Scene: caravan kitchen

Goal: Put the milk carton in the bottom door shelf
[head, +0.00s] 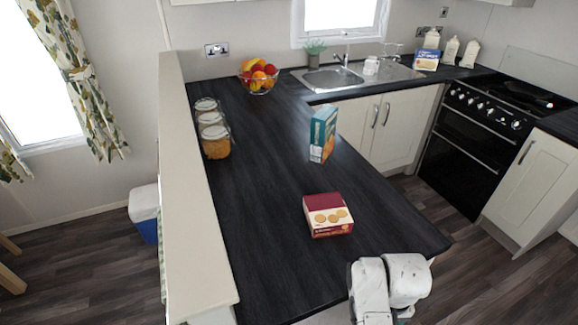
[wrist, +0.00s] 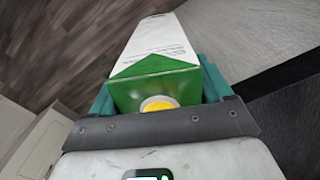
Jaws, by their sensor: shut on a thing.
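The milk carton (wrist: 156,45) is white with a green gabled top and a yellow cap, seen in the wrist view. My gripper (wrist: 158,88) is shut on it, with a teal finger on each side near the green top. The cap end faces the wrist camera and the white body stretches away from it. In the head view only white links of my arm show at the bottom, beyond the counter's end; the gripper and carton are hidden there. No door shelf or fridge shows in either view.
The dark counter (head: 260,180) holds a red biscuit box (head: 328,215), a blue box (head: 322,134), several jars (head: 214,140) and a fruit bowl (head: 258,77). The sink (head: 330,78) and black oven (head: 465,150) are behind. A blue-and-white cooler (head: 144,212) stands on the floor at left.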

